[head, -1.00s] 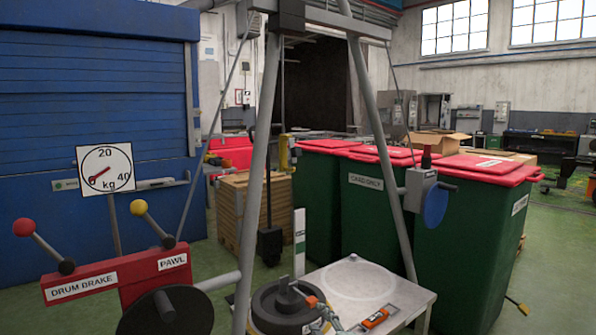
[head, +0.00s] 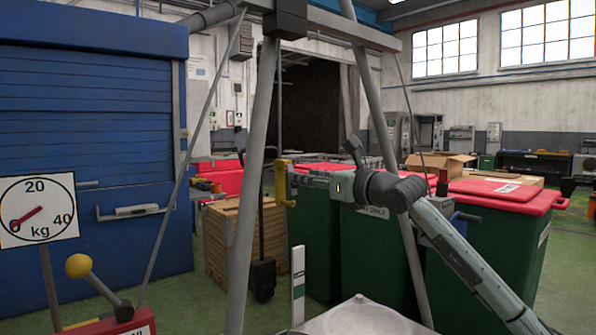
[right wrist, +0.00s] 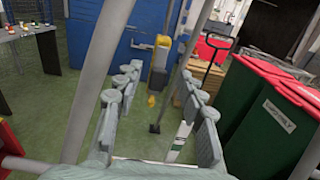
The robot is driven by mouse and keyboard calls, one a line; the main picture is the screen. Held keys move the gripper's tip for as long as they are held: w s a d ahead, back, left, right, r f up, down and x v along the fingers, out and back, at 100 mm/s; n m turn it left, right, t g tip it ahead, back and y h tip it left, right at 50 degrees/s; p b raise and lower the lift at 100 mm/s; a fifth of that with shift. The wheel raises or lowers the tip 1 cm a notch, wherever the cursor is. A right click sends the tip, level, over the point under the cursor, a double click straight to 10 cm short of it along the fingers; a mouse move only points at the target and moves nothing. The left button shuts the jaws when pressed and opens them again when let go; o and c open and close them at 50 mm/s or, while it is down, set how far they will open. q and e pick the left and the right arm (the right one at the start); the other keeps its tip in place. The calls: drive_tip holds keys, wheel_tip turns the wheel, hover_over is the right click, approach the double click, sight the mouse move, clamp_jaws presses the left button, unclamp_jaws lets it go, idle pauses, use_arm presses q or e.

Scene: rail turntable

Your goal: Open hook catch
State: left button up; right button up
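The yellow hook (head: 282,182) hangs just right of the left grey frame leg in the head view. In the right wrist view a yellow block (right wrist: 162,46) with a grey part below and a small yellow tip (right wrist: 152,101) shows between the finger lines. My right gripper (head: 308,178) reaches in from the right, pointing left at the hook, very close to it. In the right wrist view my right gripper (right wrist: 159,72) has its fingers apart with nothing clamped. The catch itself is too small to make out. Contact with the hook cannot be told. My left gripper is out of view.
Grey frame legs (head: 256,170) stand beside and behind my right arm. Green bins with red lids (head: 500,240) stand behind it. A wooden crate (head: 240,240) is behind the hook. A dial scale (head: 38,210) and yellow-knobbed lever (head: 79,266) are at left.

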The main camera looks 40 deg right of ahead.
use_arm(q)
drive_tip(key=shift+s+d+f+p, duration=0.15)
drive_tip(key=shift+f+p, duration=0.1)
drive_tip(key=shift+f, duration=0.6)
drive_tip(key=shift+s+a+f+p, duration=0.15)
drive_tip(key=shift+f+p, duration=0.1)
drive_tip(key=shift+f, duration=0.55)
use_arm(e)
drive_tip(key=shift+w+a, duration=0.15)
drive_tip(key=shift+w, duration=1.85)
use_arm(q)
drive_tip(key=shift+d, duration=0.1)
use_arm(e)
clamp_jaws()
